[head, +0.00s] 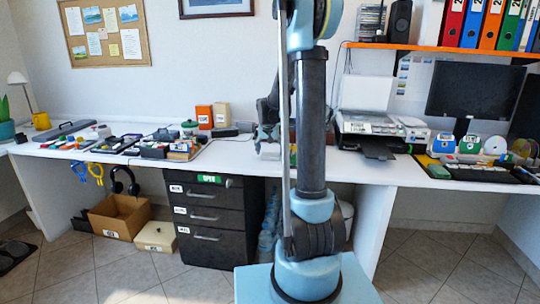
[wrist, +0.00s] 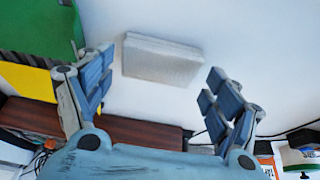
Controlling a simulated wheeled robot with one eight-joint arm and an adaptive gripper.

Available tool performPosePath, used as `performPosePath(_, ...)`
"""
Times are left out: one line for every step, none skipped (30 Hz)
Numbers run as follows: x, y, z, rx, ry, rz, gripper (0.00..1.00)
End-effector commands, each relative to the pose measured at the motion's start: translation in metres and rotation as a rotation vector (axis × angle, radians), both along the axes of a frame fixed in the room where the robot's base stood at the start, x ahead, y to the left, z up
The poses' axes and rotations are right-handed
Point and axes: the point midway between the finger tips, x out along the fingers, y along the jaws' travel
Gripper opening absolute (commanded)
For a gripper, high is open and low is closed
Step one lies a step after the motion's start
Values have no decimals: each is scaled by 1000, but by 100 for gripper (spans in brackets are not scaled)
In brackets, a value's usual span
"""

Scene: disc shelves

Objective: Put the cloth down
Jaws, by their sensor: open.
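The cloth (wrist: 162,59) looks like a pale grey folded pad lying flat on the white desk top (wrist: 230,45) in the wrist view. My gripper (wrist: 153,72) is open, its blue-grey fingers spread wide, one on each side of the cloth's near part in the picture. Neither finger is seen to press on the cloth. In the head view my gripper (head: 267,122) is over the middle of the desk, partly behind my own arm.
In the wrist view, a green and yellow item (wrist: 30,65) and a dark brown board (wrist: 100,123) lie near my gripper. In the head view, a printer (head: 366,120) stands right of my arm, and orange and cream boxes (head: 212,116) stand left.

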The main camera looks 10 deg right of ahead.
Motion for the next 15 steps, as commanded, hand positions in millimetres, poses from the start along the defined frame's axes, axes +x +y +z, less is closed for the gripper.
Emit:
performPosePath(-3, 1, 7, 0, 0, 0, 83)
performPosePath(-5, 2, 11, 0, 0, 1, 83)
performPosePath(-7, 2, 16, 0, 0, 1, 83)
performPosePath(-9, 3, 20, 0, 0, 1, 83)
performPosePath(-10, 3, 24, 0, 0, 1, 83)
performPosePath(-12, 4, 29, 0, 0, 1, 83)
performPosePath(-14, 5, 33, 0, 0, 1, 83)
performPosePath(-15, 5, 37, 0, 0, 1, 83)
performPosePath(-18, 6, 43, 0, 0, 1, 83)
performPosePath(-19, 6, 47, 0, 0, 1, 83)
performPosePath(-21, 7, 51, 0, 0, 1, 83)
performPosePath(-23, 7, 56, 0, 0, 1, 83)
performPosePath(-25, 8, 60, 0, 0, 1, 83)
performPosePath(-26, 8, 64, 0, 0, 1, 83)
performPosePath(-28, 9, 69, 0, 0, 1, 83)
